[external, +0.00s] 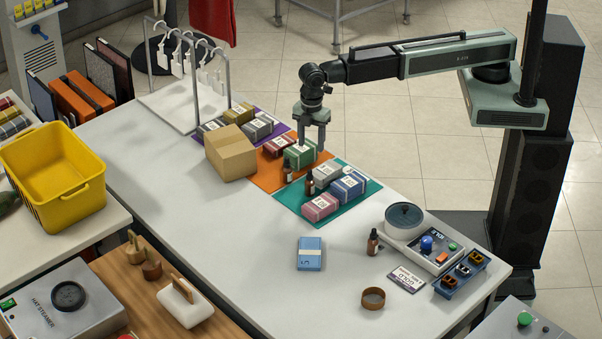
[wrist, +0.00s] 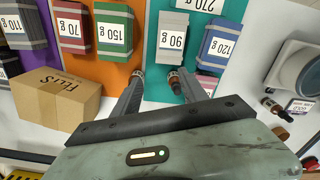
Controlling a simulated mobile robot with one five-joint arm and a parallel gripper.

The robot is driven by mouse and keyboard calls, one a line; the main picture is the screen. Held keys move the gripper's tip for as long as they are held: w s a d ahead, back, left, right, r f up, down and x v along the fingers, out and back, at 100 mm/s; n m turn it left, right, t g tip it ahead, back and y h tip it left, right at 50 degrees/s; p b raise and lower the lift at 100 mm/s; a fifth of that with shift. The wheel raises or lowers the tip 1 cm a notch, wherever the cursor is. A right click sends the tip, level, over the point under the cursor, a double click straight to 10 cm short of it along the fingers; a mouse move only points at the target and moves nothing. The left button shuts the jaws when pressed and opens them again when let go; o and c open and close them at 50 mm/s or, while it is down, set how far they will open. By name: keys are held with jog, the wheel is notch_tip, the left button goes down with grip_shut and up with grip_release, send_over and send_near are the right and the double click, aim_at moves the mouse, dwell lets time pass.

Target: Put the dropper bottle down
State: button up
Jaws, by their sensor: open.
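In the wrist view the two fingers of my gripper (wrist: 160,76) are spread apart. Small brown dropper bottles with dark caps stand upright on the table. One dropper bottle (external: 287,171) is by the near edge of the orange mat (external: 268,180). Another dropper bottle (external: 310,186) is at the teal mat (external: 287,196); a brown bottle (wrist: 175,82) shows beside the right finger. A third dropper bottle (external: 373,243) stands near the scale.
Several labelled boxes sit on the mats. A scale (external: 407,222), a blue tray (external: 460,275), a blue packet (external: 310,253) and a brown ring (external: 373,298) lie to the right. The table's near left part is clear.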

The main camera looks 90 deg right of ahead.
jog(key=s+d+m, duration=0.5)
jog(key=d+m, duration=0.1)
jog(key=d, duration=0.7)
jog(key=s+d+m, duration=0.5)
jog(key=d+m, duration=0.1)
jog(key=d, duration=0.7)
jog(key=shift+d+m, duration=0.35)
jog(key=shift+m, duration=0.05)
jog(key=shift+d, duration=0.1)
jog(key=shift+c, duration=0.8)
jog(key=shift+w, duration=0.1)
